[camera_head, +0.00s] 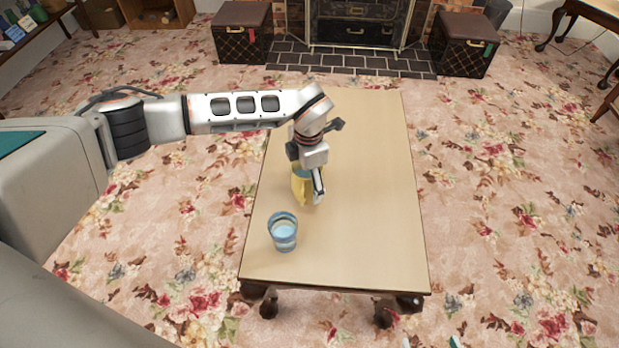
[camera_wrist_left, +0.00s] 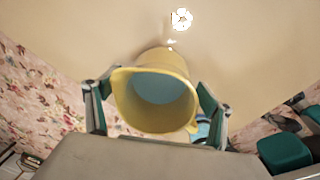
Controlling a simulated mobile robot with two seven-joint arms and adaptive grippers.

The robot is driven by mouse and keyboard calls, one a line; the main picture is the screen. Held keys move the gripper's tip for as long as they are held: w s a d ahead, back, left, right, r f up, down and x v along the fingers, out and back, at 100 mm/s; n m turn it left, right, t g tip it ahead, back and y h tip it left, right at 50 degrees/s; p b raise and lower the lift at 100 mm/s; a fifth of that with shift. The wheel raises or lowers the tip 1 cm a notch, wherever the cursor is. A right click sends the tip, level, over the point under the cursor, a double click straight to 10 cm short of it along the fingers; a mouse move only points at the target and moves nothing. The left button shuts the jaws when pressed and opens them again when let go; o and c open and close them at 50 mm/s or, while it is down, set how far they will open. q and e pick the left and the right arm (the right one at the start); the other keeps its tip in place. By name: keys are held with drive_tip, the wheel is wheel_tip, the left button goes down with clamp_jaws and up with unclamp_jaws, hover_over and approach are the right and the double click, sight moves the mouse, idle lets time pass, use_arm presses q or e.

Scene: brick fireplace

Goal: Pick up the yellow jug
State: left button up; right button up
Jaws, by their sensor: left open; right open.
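The yellow jug (camera_head: 299,188) stands on the low table, partly hidden behind my left gripper (camera_head: 316,182) in the head view. In the left wrist view the yellow jug (camera_wrist_left: 152,119) shows its wide round mouth and a bluish inside. My left gripper (camera_wrist_left: 153,98) is open, with one finger on each side of the jug; I cannot tell whether they touch it. Only the fingertips of my right gripper (camera_head: 431,343) show at the bottom edge of the head view, apart and away from the jug.
A blue cup (camera_head: 283,232) with pale contents stands on the table (camera_head: 365,210), nearer than the jug. The table's right half and far end are clear. Two dark trunks (camera_head: 241,32) (camera_head: 464,44) flank the fireplace hearth (camera_head: 345,60) beyond the table.

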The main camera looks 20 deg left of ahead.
use_arm(q)
drive_tip(key=shift+f, duration=0.55)
drive_tip(key=shift+r, duration=0.25)
drive_tip(key=shift+w, duration=0.1)
drive_tip(key=c, duration=1.7)
